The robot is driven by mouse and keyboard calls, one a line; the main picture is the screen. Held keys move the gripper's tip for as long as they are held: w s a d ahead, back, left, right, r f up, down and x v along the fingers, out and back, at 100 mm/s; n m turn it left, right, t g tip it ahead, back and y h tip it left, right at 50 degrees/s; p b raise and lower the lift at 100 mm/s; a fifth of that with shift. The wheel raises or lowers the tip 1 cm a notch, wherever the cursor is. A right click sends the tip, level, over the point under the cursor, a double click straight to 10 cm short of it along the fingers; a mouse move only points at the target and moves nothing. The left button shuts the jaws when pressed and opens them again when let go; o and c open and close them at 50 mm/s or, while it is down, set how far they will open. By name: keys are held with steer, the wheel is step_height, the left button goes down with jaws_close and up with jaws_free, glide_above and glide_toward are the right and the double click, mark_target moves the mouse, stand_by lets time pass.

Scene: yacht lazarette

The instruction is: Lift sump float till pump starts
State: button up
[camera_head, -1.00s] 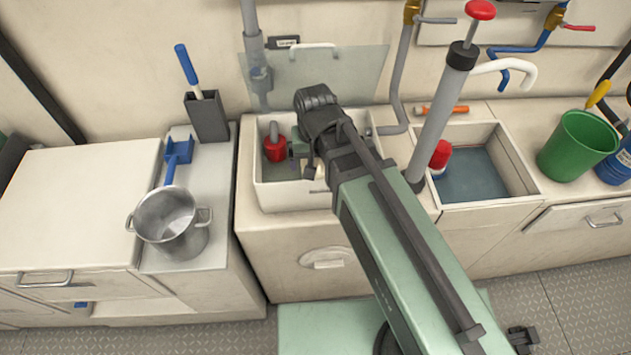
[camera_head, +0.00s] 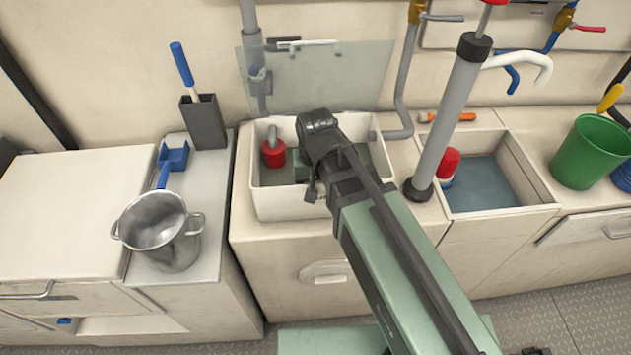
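The white sump box (camera_head: 284,206) is set in the counter, left of centre, with its clear lid (camera_head: 335,75) standing open behind it. A red part with a grey top (camera_head: 273,153) is in the box's left side; it looks like the pump, but I cannot be sure. My arm reaches over the box's right part. My gripper (camera_head: 307,178) is down at or inside the box, right of the red part, and mostly hidden by my wrist. Its fingertips and any contact cannot be made out. I cannot clearly see a float; my arm covers part of the box.
A steel pot (camera_head: 160,230) and blue scoop (camera_head: 172,160) lie left. A grey pump tube (camera_head: 447,115) rises close to my arm's right. Beyond it are an open basin (camera_head: 487,180) holding a red-topped can (camera_head: 448,164), and a green bucket (camera_head: 590,152). Grey pipes run behind the box.

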steer(key=r+p, duration=0.2)
steer(key=w+r+p, duration=0.1)
steer(key=r+p, duration=0.2)
steer(key=shift+w, duration=0.2)
steer(key=shift+c, duration=0.2)
steer(key=shift+f, duration=0.15)
steer(key=o, duration=1.3)
step_height(320, 180, up, 11)
steer(key=p, duration=1)
steer(key=shift+f, duration=0.15)
